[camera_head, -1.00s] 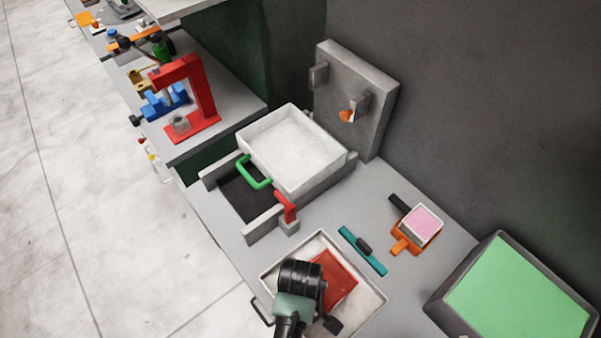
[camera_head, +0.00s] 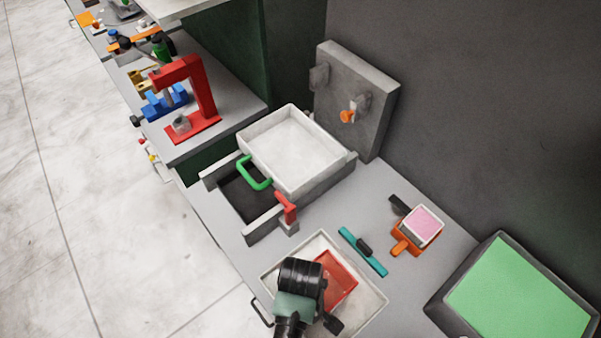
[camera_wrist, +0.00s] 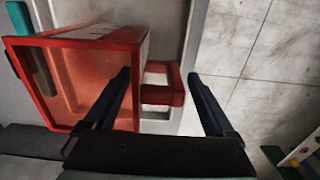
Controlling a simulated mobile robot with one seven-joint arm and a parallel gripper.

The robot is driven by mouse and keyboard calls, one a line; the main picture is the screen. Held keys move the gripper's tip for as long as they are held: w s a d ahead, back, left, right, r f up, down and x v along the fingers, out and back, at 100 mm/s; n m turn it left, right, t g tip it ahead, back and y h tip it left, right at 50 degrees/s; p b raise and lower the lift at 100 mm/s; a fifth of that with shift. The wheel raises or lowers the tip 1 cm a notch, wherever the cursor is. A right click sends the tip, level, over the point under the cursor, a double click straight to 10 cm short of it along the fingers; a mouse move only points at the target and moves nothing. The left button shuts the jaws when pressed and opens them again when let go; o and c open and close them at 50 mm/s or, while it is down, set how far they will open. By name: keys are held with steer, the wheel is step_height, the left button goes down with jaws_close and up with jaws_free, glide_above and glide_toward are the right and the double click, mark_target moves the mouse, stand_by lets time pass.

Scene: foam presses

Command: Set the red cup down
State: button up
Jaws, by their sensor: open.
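The red cup (camera_head: 341,275) is a square, open-topped box with a side handle. In the head view it is within the white tray (camera_head: 373,301) at the front, partly hidden by my arm. In the wrist view the cup (camera_wrist: 52,93) fills the left side, and its red handle (camera_wrist: 162,93) points right. My gripper (camera_wrist: 158,76) is open, with one dark finger on each side of the handle. The fingers look apart from the handle. The cup's underside is hidden, so I cannot tell how it rests.
A teal bar (camera_head: 362,252) and an orange-handled cup with pink contents (camera_head: 421,226) lie behind the tray. A grey press with a white box (camera_head: 292,150) stands to the left. A green-topped dark box (camera_head: 520,291) is at the right.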

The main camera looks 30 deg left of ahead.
step_height(320, 180, up, 11)
steer(key=shift+r, duration=0.1)
stand_by(0.3)
steer(key=w+d+r+m+t+y, duration=0.1)
steer(key=w+r+m+t, duration=0.2)
steer(key=w+r+t, duration=0.7)
steer(key=w+d+r+m+t+y, duration=0.1)
steer(key=w+r+m+t, duration=0.25)
steer(key=w+r, duration=1.15)
steer(key=s+d+r+m+t, duration=0.2)
steer(key=r+t, duration=0.1)
steer(key=r, duration=0.7)
steer(key=s+d+r+m+t, duration=0.1)
steer(key=r+t, duration=0.2)
steer(key=r, duration=0.6)
steer(key=s+d+r+m+t, duration=0.1)
steer(key=s+r+t, duration=0.1)
steer(key=r, duration=0.4)
steer(key=s+d+r+m+t+h, duration=0.1)
steer(key=s+d+r+m+t, duration=0.1)
steer(key=s+r, duration=0.3)
steer(key=s+d+r+m+t+h, duration=0.1)
steer(key=s+r+t, duration=0.3)
steer(key=r, duration=0.5)
steer(key=shift+d, duration=0.35)
